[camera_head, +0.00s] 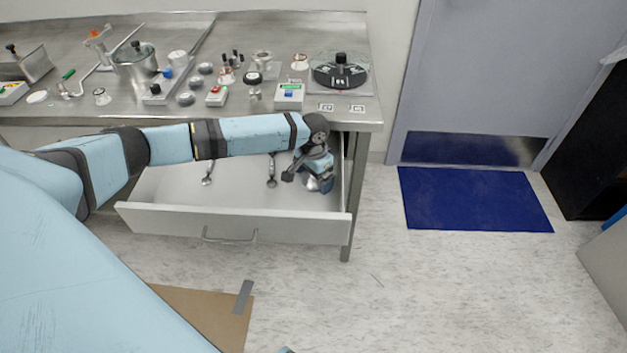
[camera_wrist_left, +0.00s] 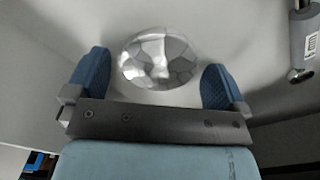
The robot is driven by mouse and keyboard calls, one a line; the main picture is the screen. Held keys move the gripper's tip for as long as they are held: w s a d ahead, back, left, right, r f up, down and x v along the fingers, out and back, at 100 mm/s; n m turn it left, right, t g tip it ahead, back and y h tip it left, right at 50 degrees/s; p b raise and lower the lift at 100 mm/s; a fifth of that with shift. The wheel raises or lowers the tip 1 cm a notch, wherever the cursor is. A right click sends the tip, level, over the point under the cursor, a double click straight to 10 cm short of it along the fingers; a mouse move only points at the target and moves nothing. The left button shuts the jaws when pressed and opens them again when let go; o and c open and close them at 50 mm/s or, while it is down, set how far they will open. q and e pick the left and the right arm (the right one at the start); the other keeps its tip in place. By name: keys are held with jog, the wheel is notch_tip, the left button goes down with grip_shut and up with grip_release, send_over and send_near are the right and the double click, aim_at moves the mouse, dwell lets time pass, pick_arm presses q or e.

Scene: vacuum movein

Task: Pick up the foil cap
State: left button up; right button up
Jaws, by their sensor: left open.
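The foil cap (camera_wrist_left: 158,58) is a silvery, faceted round piece on the drawer floor in the left wrist view. In the head view a bit of it (camera_head: 313,184) shows beside my gripper at the right end of the open drawer. My left gripper (camera_head: 318,178) reaches down into the drawer over the cap. In the left wrist view its two blue fingers (camera_wrist_left: 155,82) are apart, one on each side of the cap, with a gap on both sides. My right gripper is not in view.
The open drawer (camera_head: 230,224) also holds two metal utensils (camera_head: 207,171) (camera_head: 272,171). A metal handle-like piece (camera_wrist_left: 305,45) is at the wrist view's right edge. The drawer's side wall is close to my gripper. The steel bench (camera_head: 340,121) above carries several devices.

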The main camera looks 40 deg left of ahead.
pick_arm(q)
jog(key=c, duration=0.9)
jog(key=shift+r, duration=0.1)
